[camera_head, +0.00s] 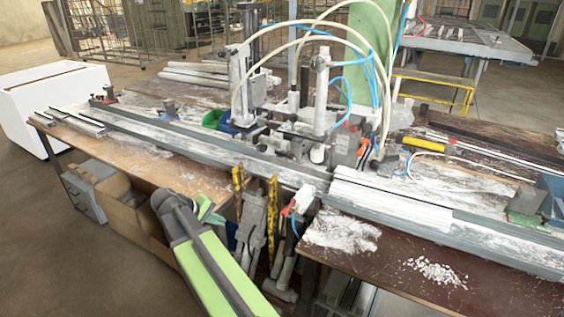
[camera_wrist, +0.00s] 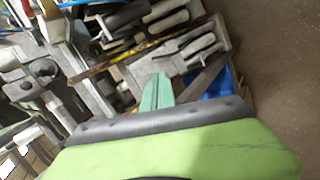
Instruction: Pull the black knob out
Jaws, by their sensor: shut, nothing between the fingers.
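My gripper (camera_head: 206,208) is in front of the bench in the head view, low at the left of the hanging tools. Its green fingers (camera_wrist: 157,92) are together in the wrist view, with nothing between them. The clamp machine (camera_head: 300,110) stands on the bench in the head view, up and to the right of my gripper, with white upright cylinders, dark fittings and hoses. I cannot single out the black knob among its small dark parts. The wrist view looks at the tools below the bench edge and shows no clear knob.
A long grey profile rail (camera_head: 170,130) runs along the bench. Tools (camera_head: 262,225) hang at the front edge between yellow strips, close to my gripper. Cardboard boxes (camera_head: 125,200) stand under the bench at left. White profiles (camera_head: 390,205) lie at right. Open floor (camera_head: 60,260) is at lower left.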

